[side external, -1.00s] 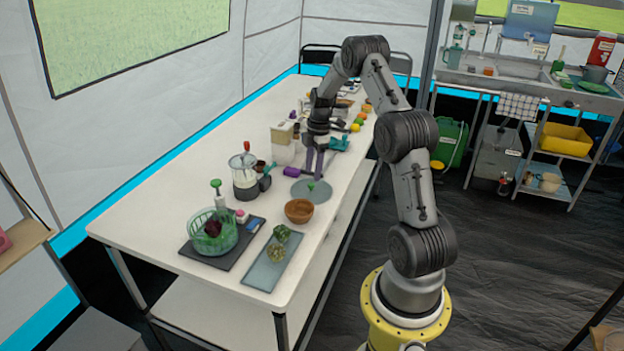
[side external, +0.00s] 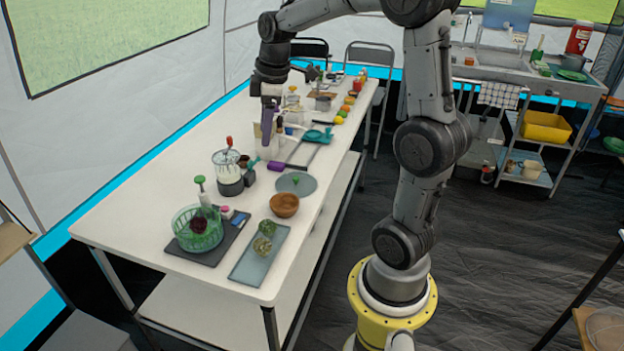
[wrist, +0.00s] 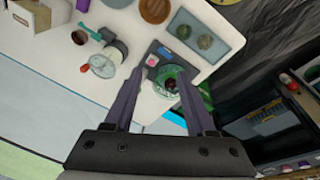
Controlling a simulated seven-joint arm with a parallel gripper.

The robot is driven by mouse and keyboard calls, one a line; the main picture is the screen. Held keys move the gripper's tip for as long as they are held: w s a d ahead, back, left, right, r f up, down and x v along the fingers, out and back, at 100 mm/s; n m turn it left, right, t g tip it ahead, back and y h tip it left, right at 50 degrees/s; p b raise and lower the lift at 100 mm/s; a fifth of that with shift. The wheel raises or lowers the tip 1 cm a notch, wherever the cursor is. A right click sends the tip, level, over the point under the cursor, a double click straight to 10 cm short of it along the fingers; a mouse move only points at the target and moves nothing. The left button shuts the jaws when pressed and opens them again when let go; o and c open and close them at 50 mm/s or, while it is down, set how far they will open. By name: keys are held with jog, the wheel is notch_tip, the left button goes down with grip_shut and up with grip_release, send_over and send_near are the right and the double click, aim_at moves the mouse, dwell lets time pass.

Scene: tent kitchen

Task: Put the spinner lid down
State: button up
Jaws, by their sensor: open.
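The spinner lid (side external: 296,183), a flat grey-green disc with a green knob, lies on the table behind the wooden bowl (side external: 285,205). Part of a grey disc, likely this lid (wrist: 118,3), is cut off by the top edge of the wrist view. The green spinner basket (side external: 197,230) holds a dark red item and stands on a dark board at the table's near end. It also shows between my fingers in the wrist view (wrist: 168,92). My gripper (side external: 267,143) is open and empty, above the table and apart from the lid.
A blender-like jar (side external: 228,172) stands left of the lid. A purple-handled tool (side external: 277,166) lies just behind the lid. A grey tray (side external: 247,262) with two green vegetables is at the front edge. Several fruits (side external: 345,107) line the far right edge. The left table side is clear.

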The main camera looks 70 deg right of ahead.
jog(key=s+a+m+t, duration=0.3)
jog(key=s+a+m, duration=0.2)
jog(key=s+a, duration=1.1)
jog(key=shift+s+a+r+m, duration=0.25)
jog(key=shift+a+r+m, duration=0.05)
jog(key=shift+a, duration=0.15)
